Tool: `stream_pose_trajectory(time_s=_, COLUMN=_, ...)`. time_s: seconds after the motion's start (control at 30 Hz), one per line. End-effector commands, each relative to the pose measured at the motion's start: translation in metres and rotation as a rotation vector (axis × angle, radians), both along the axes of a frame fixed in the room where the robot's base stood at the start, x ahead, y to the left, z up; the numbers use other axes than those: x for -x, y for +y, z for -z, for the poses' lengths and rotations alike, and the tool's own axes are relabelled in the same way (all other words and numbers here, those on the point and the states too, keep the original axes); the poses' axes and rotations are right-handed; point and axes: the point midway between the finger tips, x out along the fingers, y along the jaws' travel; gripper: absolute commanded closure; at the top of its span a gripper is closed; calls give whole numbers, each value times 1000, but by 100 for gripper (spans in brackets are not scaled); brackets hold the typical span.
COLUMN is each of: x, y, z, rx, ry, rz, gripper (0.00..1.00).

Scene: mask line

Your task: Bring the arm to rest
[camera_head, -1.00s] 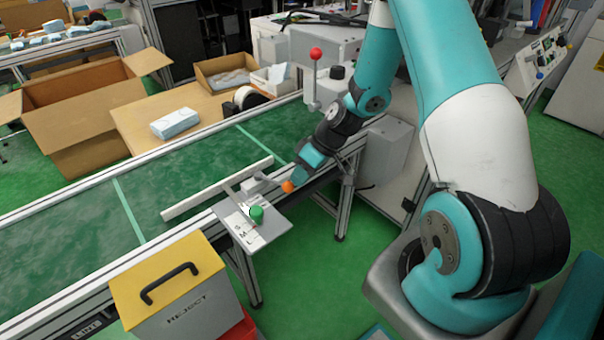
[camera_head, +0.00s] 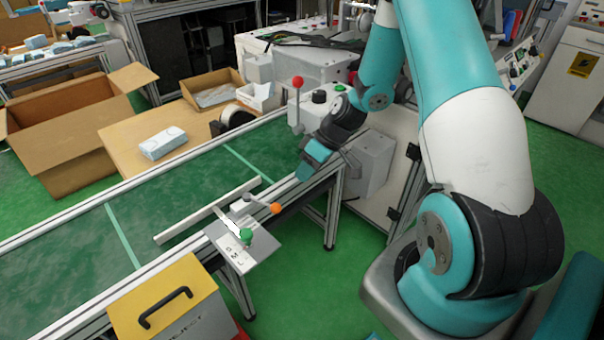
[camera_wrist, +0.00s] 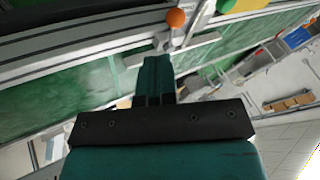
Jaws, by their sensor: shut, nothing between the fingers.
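My arm (camera_head: 455,120) is teal, white and black and reaches from the right over the machine beside the conveyor. My gripper (camera_head: 303,172) is at its end, above the near rail of the green conveyor (camera_head: 70,255), pointing down and left. In the wrist view the fingers of my gripper (camera_wrist: 157,65) are together with nothing between them. An orange knob (camera_head: 276,209) on a lever is left of and below the gripper, apart from it in the head view. The orange knob also shows in the wrist view (camera_wrist: 176,18), just beyond the fingertips.
A small plate with a green knob (camera_head: 246,235) juts from the conveyor rail. A red-knobbed lever (camera_head: 298,83) stands behind the gripper. A yellow-lidded reject box (camera_head: 160,295) is front left. Green floor (camera_head: 310,290) is clear in front.

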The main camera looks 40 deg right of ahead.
Motion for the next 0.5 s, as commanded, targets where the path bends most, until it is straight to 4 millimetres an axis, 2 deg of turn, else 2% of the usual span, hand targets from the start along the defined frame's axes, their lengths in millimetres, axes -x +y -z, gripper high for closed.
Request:
stream_pose_trajectory(time_s=0.03, x=1, y=-2, z=-12, rx=0, ry=-1, rz=-2, gripper=100)
stream_pose_trajectory(time_s=0.07, x=1, y=-3, z=-14, rx=0, ry=0, rz=-3, gripper=100)
stream_pose_trajectory(time_s=0.3, x=3, y=-7, z=-16, rx=0, ry=1, rz=-3, gripper=100)
stream_pose_trajectory(time_s=0.37, x=3, y=-4, z=-22, rx=2, ry=1, rz=-8, gripper=100)
stream_pose_trajectory(time_s=0.47, x=1, y=14, z=-50, rx=15, ry=9, rz=-31, gripper=100)
stream_pose_trajectory(time_s=0.5, x=2, y=27, z=-68, rx=22, ry=17, rz=-46, gripper=100)
